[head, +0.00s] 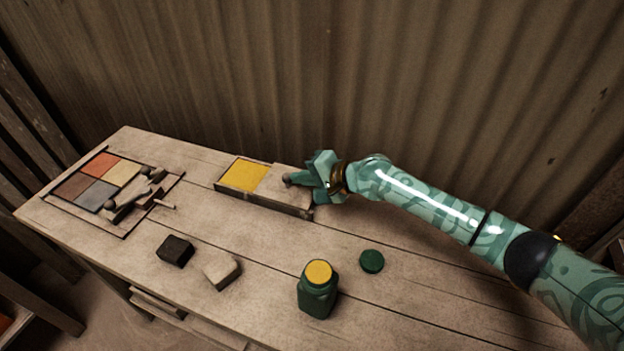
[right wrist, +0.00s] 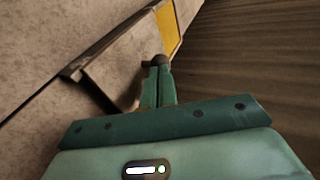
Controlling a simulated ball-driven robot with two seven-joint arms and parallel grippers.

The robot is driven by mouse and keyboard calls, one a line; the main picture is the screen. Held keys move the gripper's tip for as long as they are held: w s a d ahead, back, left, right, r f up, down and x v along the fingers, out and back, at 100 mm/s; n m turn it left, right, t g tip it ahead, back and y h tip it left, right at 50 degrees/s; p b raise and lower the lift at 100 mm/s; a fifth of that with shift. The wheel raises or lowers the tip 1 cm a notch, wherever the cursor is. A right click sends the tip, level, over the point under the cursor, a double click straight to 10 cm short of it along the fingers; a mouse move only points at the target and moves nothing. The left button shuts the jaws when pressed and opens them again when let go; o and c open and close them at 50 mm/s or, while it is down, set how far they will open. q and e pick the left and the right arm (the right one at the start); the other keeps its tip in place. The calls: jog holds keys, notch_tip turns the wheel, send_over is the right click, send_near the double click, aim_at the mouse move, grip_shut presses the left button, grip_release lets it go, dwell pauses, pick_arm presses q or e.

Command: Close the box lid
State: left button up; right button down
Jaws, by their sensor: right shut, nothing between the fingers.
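A shallow wooden box (head: 262,200) stands at the back of the table. Its flat wooden lid (head: 285,192) covers the right part, and yellow (head: 244,175) shows in the open left part. In the right wrist view the lid (right wrist: 122,72) and a strip of yellow (right wrist: 167,26) also show. A small dark knob (head: 287,178) is on the lid; it also shows in the right wrist view (right wrist: 160,60). My right gripper (head: 296,180) is shut and empty, its fingertips at the right side of the knob. I cannot tell if they touch it. My left gripper is not in view.
A green jar (head: 318,292) with a yellow top and a round green cap (head: 371,261) stand in front. A black block (head: 175,251) and a pale block (head: 221,271) lie left of them. A tray (head: 70,205) with coloured tiles is at far left. A corrugated wall (head: 300,80) stands behind.

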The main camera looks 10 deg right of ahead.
dwell(0.3)
jog(key=w+a+b, duration=0.1)
jog(key=w+a, duration=0.1)
jog(key=a, duration=0.1)
jog(key=w+a, duration=0.2)
jog(key=a, duration=0.1)
jog(key=w+a+b, duration=0.1)
jog(key=w+a, duration=0.1)
jog(key=a, duration=0.2)
jog(key=shift+w+f+b, duration=0.25)
jog(key=shift+w+b, duration=0.1)
jog(key=shift+w+a+r, duration=0.1)
jog(key=shift+a+r, duration=0.05)
jog(key=shift+a, duration=0.1)
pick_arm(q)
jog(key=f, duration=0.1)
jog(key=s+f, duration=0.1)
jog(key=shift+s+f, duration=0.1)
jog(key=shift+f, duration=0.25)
pick_arm(e)
jog(key=shift+r, duration=0.2)
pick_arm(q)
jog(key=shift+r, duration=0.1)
pick_arm(e)
jog(key=shift+r, duration=0.1)
